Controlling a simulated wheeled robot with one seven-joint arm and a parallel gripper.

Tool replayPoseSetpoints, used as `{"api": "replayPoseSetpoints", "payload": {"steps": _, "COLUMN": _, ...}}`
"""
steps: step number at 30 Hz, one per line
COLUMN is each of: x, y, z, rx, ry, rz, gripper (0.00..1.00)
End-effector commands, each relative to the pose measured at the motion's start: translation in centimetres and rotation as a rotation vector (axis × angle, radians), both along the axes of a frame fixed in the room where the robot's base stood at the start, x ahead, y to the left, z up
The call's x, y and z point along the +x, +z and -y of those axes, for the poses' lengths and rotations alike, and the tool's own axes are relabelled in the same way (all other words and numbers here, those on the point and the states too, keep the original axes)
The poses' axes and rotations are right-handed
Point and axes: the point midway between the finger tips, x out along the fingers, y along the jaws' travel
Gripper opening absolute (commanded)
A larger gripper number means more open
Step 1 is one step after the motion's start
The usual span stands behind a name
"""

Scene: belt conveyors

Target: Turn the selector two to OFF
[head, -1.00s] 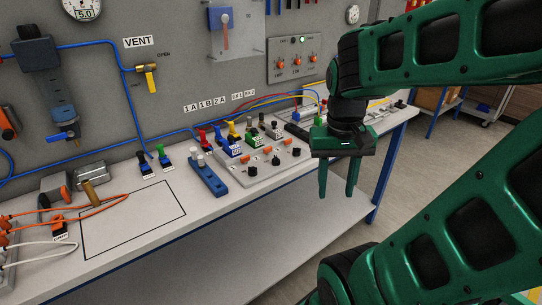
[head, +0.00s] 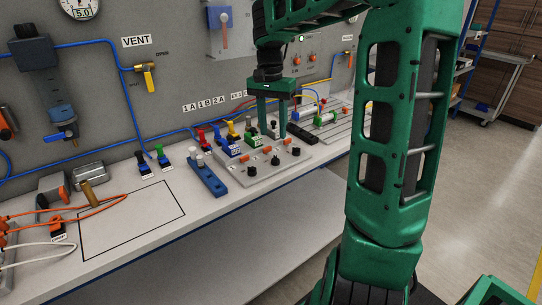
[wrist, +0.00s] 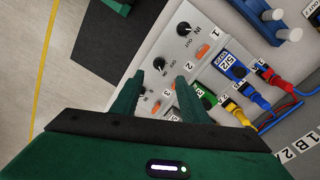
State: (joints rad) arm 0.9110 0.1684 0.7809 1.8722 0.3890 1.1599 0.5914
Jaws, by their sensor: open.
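The control panel (head: 262,176) on the bench has a row of black selector knobs along its front. The middle one, selector two (head: 276,160), is a small black knob. In the wrist view selector two (wrist: 159,64) has ON and OFF printed beside it; its exact pointer direction is too small to tell. My gripper (head: 272,135) is open and empty, fingers pointing down, over the rear part of the panel. In the wrist view my gripper (wrist: 161,80) has its fingers spread, with selector two just beyond the fingertips. I see no contact with the knob.
Selector one (wrist: 184,28), marked IN and OUT, sits beside selector two. Orange parts (wrist: 203,51) and coloured cable plugs (wrist: 231,68) crowd the panel behind the knobs. A blue block (head: 208,177) stands left of the panel. The outlined bench area (head: 130,218) is bare.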

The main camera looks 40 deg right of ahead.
Motion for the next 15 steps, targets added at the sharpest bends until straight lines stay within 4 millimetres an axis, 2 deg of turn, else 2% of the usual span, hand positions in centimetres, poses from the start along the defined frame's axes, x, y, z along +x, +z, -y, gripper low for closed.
{"api": "replayPoseSetpoints", "payload": {"steps": 9, "x": -0.4, "y": -5.6, "z": 0.1, "rx": 0.003, "ry": 0.004, "rz": -0.003, "gripper": 0.41}}
{"api": "replayPoseSetpoints", "payload": {"steps": 15, "x": -0.6, "y": -8.3, "z": 0.1, "rx": 0.002, "ry": 0.004, "rz": -0.002, "gripper": 0.41}}
